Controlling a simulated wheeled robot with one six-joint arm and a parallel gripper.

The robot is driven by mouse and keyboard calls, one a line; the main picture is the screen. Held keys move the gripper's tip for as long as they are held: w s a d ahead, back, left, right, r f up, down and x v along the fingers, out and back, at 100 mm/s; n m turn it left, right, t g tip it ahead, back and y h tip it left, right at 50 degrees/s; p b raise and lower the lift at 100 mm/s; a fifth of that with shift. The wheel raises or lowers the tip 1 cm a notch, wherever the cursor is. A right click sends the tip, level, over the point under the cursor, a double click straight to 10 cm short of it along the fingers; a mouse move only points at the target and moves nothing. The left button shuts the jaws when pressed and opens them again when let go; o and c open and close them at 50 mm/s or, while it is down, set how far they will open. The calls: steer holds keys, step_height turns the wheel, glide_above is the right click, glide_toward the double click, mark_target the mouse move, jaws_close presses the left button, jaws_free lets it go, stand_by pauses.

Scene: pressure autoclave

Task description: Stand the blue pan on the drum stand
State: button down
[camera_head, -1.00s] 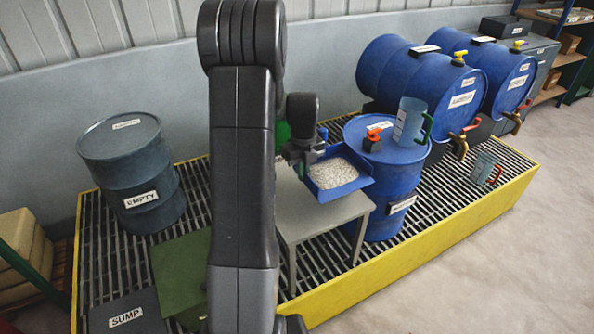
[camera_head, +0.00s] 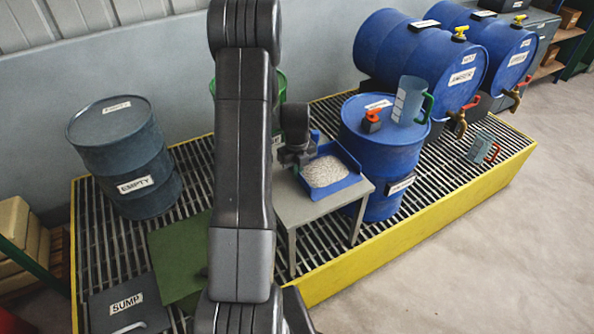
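The blue pan (camera_head: 351,161), filled with pale granules (camera_head: 324,172), is level over the top of the grey stand (camera_head: 300,211) and appears to rest on it. Its underside is hidden. My gripper (camera_head: 312,153) is at the pan's left rear side, close against its rim. The fingertips are too small and dark to tell whether they still grip the pan. My arm crosses the middle of the view and hides part of the area left of the stand.
An upright blue drum (camera_head: 385,165) stands right of the stand, with a jug (camera_head: 408,100) and a red-topped item (camera_head: 372,121) on it. Two blue drums lie behind. A grey drum (camera_head: 128,158) stands left. The yellow-edged grating (camera_head: 440,222) is partly clear.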

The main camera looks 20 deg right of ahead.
steer(key=shift+f, duration=0.2)
steer(key=c, duration=1.6)
jaws_free()
steer(key=shift+r, duration=0.15)
steer(key=shift+c, duration=0.2)
step_height(320, 180, up, 12)
steer(key=shift+r, duration=0.15)
